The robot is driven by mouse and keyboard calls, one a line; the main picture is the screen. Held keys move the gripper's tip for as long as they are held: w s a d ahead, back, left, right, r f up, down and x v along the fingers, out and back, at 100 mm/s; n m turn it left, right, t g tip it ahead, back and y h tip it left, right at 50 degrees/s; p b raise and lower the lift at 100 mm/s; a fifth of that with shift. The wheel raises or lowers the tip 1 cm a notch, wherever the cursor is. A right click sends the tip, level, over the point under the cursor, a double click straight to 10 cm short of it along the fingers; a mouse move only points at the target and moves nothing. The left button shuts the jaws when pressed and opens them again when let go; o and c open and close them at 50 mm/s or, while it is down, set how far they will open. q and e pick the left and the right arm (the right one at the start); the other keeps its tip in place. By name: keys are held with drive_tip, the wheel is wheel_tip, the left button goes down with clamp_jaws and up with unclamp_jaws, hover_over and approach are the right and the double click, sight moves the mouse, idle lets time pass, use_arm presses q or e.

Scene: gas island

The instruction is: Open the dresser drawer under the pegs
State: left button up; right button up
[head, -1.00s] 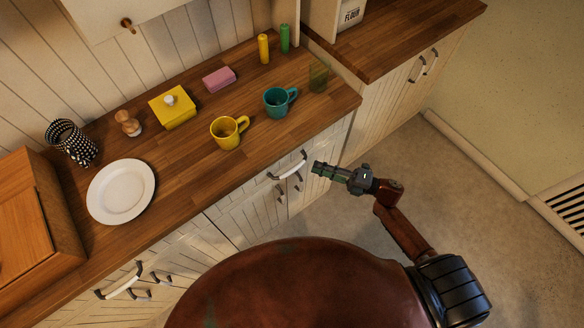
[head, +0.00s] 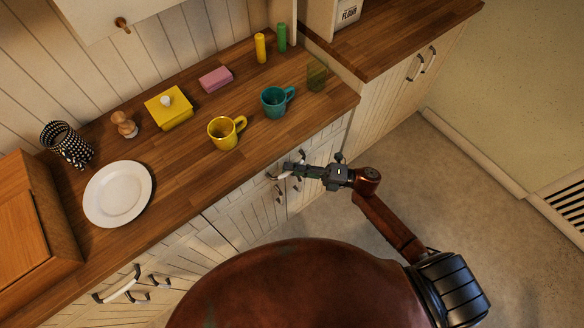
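The dresser has a wooden counter over cream plank fronts. A closed upper drawer front (head: 322,142) on its right half carries a pale bar handle with dark ends (head: 272,177). My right gripper (head: 290,167) is at this handle, its fingertips overlapping it in the picture. I cannot tell whether the fingers touch it, or whether they are open or shut. Another pale drawer handle (head: 117,287) shows at the lower left on a closed front. No row of pegs is clearly visible. My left gripper is out of view.
On the counter (head: 180,182) stand a white plate (head: 118,193), a yellow mug (head: 226,133), a teal mug (head: 274,102), a yellow box (head: 169,108) and a pink block (head: 215,79). Cupboard handles (head: 278,194) sit just below the drawer. The floor (head: 405,190) at right is clear.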

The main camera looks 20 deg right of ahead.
clamp_jaws()
drive_tip(key=shift+s, duration=0.15)
idle(0.5)
